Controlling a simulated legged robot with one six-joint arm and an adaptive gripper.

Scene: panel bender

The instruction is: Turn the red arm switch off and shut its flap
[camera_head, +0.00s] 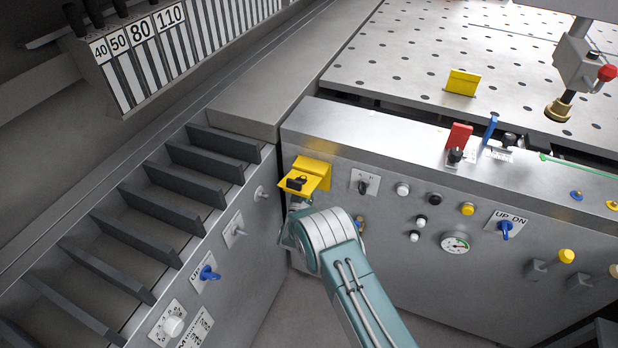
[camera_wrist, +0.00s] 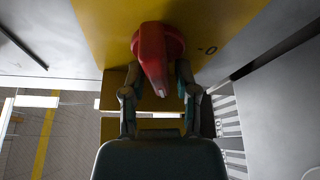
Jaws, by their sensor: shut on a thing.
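The red switch (camera_wrist: 157,45) shows close up in the wrist view, on a yellow plate (camera_wrist: 100,22). Its handle points down in that picture, and a "0" mark stands to its right. My gripper (camera_wrist: 159,80) has a finger on each side of the handle and is shut on it. In the head view my gripper (camera_head: 297,187) is at the yellow housing (camera_head: 312,168) on the front left corner of the machine; the red switch cannot be made out there. I cannot tell which yellow part is the flap.
A separate red flap (camera_head: 460,135) and a blue lever (camera_head: 491,129) stand on the top edge. Knobs, buttons and a gauge (camera_head: 455,243) line the front panel right of my arm. Dark slats (camera_head: 160,210) and a blue knob (camera_head: 208,273) are to the left.

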